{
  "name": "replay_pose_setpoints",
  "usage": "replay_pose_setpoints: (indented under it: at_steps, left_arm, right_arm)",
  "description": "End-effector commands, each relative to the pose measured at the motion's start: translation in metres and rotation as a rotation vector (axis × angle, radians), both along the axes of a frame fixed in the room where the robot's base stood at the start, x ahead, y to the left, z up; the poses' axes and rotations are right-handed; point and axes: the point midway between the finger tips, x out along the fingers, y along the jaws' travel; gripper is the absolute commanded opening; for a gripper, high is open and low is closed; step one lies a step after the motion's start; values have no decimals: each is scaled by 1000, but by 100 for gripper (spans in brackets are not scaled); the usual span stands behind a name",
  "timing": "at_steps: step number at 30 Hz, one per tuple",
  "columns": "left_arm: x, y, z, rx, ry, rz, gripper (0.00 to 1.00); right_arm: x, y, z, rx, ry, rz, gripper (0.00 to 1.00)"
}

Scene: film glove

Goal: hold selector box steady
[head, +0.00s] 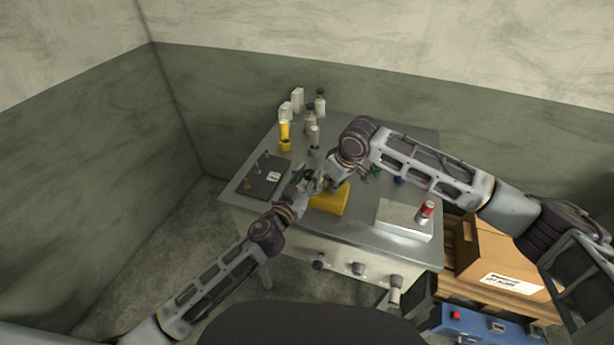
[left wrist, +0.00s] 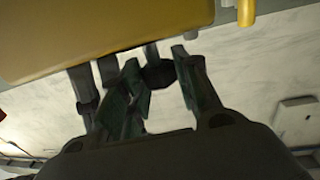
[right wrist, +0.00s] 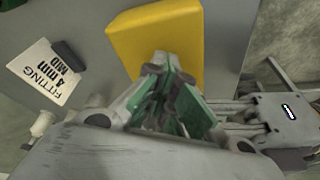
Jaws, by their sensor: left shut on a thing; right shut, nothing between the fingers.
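The yellow box (head: 329,203), which I take for the selector box, lies on the metal table near its front edge. It fills the top left of the left wrist view (left wrist: 100,35) and the top middle of the right wrist view (right wrist: 160,40). My left gripper (head: 309,184) is at the box's left side, shut on a small dark piece (left wrist: 158,73); whether that piece belongs to the box I cannot tell. My right gripper (right wrist: 165,75) is shut and empty, its tips over the box's near edge in its wrist view. The two grippers are very close together.
Yellow and white bottles (head: 285,133) stand behind. A silver box (head: 403,219) and a red can (head: 427,210) are at the right. A cardboard box (head: 490,250) stands beside the table.

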Motion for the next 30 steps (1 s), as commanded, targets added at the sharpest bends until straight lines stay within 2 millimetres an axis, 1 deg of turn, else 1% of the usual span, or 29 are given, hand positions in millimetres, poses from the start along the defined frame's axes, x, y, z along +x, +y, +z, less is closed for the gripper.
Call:
replay_pose_setpoints:
  at_steps: [1,15,30]
  left_arm:
    - [-4,-6,-4,-8,9,2,8]
    - [-5,-7,-7,-5,16,117,8]
    - [-5,-4,-12,3,24,153,8]
  right_arm:
    - [-4,0,-8,-5,12,1,0]
    - [-4,0,-8,-5,12,1,0]
    - [-4,-1,-9,-6,13,1,0]
